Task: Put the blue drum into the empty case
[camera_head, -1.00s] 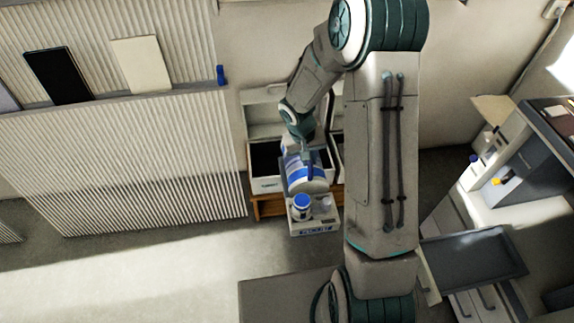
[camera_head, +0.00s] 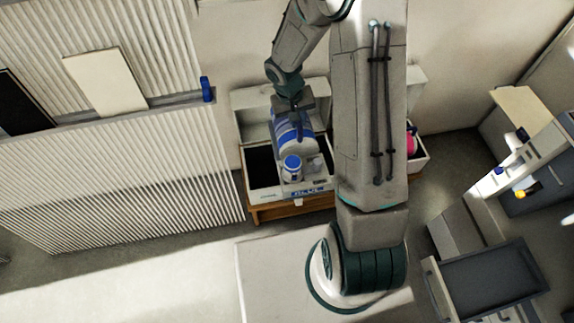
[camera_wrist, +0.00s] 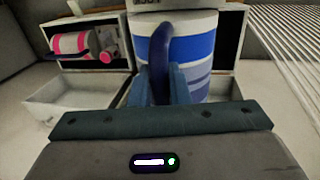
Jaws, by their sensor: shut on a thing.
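The blue drum (camera_head: 290,133), white with blue bands, is in my gripper (camera_head: 292,102). In the wrist view the drum (camera_wrist: 202,48) fills the upper middle, and my gripper (camera_wrist: 168,85) is shut on its dark blue handle (camera_wrist: 160,48). The white case (camera_head: 265,191) with a raised lid (camera_head: 250,115) is below and behind the drum. Its dark interior shows at left. I cannot tell whether the drum touches the case.
A second white case with a pink drum (camera_head: 412,141) stands to the right, partly behind my arm; its pink drum (camera_wrist: 72,43) shows in the wrist view. Both cases rest on a wooden stand (camera_head: 290,208). A ribbed panel (camera_head: 110,180) stands at left. A dark tray (camera_head: 490,283) is at right.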

